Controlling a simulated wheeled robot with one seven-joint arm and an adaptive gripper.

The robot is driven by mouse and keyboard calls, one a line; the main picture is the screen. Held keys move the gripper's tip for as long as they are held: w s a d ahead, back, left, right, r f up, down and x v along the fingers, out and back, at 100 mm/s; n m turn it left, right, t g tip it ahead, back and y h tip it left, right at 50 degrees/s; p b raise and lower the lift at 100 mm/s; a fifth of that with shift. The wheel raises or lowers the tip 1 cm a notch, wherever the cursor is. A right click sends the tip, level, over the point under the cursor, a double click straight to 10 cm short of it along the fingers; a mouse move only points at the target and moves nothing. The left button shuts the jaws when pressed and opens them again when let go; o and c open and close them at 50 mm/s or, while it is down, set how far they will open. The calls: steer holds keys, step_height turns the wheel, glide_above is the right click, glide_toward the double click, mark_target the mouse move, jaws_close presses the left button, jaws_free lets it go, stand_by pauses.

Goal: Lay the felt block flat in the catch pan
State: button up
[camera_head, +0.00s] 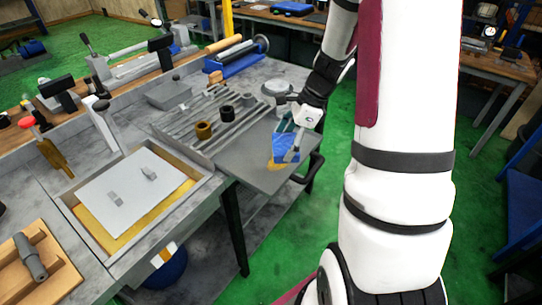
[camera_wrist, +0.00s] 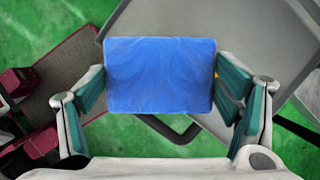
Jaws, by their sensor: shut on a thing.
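The felt block, a blue rectangular piece, is between the fingers of my gripper (camera_wrist: 160,88). Its broad blue face (camera_wrist: 160,75) fills the middle of the wrist view. My gripper (camera_head: 291,146) is shut on it, with teal finger pads at its left and right sides. In the head view the blue block (camera_head: 283,146) appears over the right end of the grey table plate (camera_head: 238,166). Whether it touches the plate is unclear. A shallow framed tray (camera_head: 204,184) at the left holds a light grey sheet; I cannot tell whether it is the catch pan.
A yellow patch (camera_head: 277,165) shows just below the block. A dark curved handle (camera_head: 312,170) sticks out at the plate's right edge. Brown (camera_head: 204,130) and black (camera_head: 227,113) cylinders stand on the slotted bed. Green floor lies beyond the bench.

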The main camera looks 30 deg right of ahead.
mark_target(278, 137)
steer(key=s+d+f+m+t+h+b, duration=0.1)
steer(key=s+f+m+t+h+b, duration=0.15)
steer(key=s+m, duration=0.55)
steer(key=shift+g, duration=0.25)
steer(key=w, duration=0.5)
steer(key=w+f+p, duration=0.1)
steer(key=w, duration=0.4)
steer(key=w+d+f+p, duration=0.1)
steer(key=w, duration=0.4)
steer(key=shift+w+f+p, duration=0.2)
steer(key=shift+f+p, duration=0.2)
steer(key=shift+f, duration=1.4)
steer(key=shift+f, duration=0.15)
steer(key=o, duration=1)
